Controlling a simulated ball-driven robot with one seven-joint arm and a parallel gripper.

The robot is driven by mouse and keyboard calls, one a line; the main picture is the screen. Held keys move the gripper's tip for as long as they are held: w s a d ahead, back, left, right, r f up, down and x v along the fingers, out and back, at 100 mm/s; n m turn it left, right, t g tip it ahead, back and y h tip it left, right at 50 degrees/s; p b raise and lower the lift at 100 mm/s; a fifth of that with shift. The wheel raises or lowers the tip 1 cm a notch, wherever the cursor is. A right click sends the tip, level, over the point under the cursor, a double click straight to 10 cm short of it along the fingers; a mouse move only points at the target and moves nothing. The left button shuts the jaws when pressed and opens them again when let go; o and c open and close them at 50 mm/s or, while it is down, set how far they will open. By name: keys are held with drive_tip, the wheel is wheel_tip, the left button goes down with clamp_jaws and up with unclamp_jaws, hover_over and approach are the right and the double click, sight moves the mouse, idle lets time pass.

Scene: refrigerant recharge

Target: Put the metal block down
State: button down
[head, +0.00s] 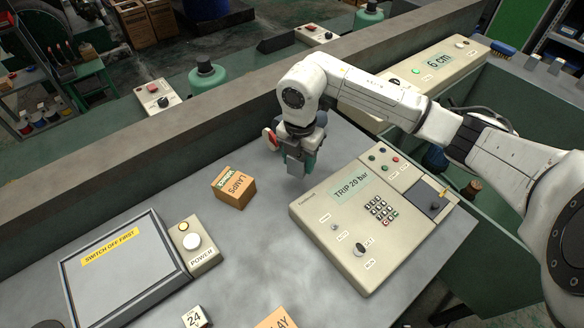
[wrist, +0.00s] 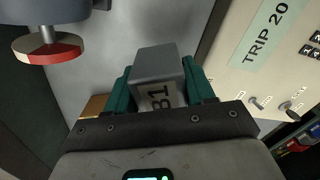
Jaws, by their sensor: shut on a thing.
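My gripper (head: 297,162) is shut on the metal block (head: 293,167), a grey block held between its green fingertips. In the wrist view my gripper (wrist: 160,95) has a green finger on each side of the metal block (wrist: 158,68), whose label reads in part "31". In the head view the block hangs over the grey bench (head: 262,240), left of the control panel's upper left corner. A gap to the bench surface seems to show, but I cannot tell its height.
The control panel (head: 330,205) marked "TRIP 20 bar" stands to the right. An orange lamps box (head: 234,190) lies to the left. A power switch box (head: 195,246) and a framed plate (head: 125,270) stand at the front left. A red-and-cream disc (wrist: 50,50) is near the block.

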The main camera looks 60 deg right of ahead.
sight(292, 172)
drive_tip(key=shift+w+a+f, duration=0.4)
drive_tip(key=shift+w+f, duration=0.2)
drive_tip(key=shift+f, duration=0.2)
drive_tip(key=shift+w+f+p, duration=0.1)
drive_tip(key=shift+f+p, duration=0.55)
drive_tip(key=shift+f, duration=1.05)
drive_tip(key=shift+f, duration=0.2)
drive_tip(key=shift+c, duration=2)
unclamp_jaws()
wheel_tip(292, 172, up, 12)
drive_tip(key=shift+f+b, duration=0.1)
drive_tip(key=shift+b, duration=0.95)
drive_tip(key=shift+r, duration=0.25)
drive_tip(key=shift+a, duration=0.15)
